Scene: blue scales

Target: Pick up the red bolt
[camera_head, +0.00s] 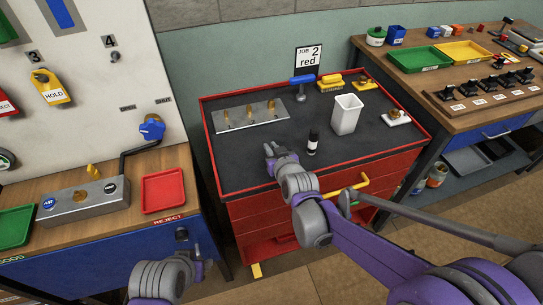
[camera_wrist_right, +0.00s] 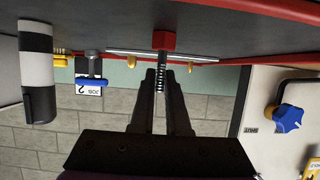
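The red bolt's square head (camera_wrist_right: 162,41) and threaded shaft show in the right wrist view, which is upside down. My right gripper (camera_head: 270,152) is above the dark top of the red tool cart (camera_head: 250,168), near its left front. In the right wrist view its two fingers (camera_wrist_right: 160,85) lie close along both sides of the shaft and appear shut on it, with the head beyond the tips. The bolt is hidden in the head view, and I cannot tell if it touches the cart. My left gripper (camera_head: 182,236) is small and dark before the left bench; its opening is unclear.
On the cart stand a black-and-white bottle (camera_head: 313,143), a white cup (camera_head: 346,114), a metal plate with brass pegs (camera_head: 249,115), a blue-handled tool (camera_head: 301,87) and a "JOB 2 red" sign (camera_head: 309,58). A red reject tray (camera_head: 163,191) is on the left bench.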

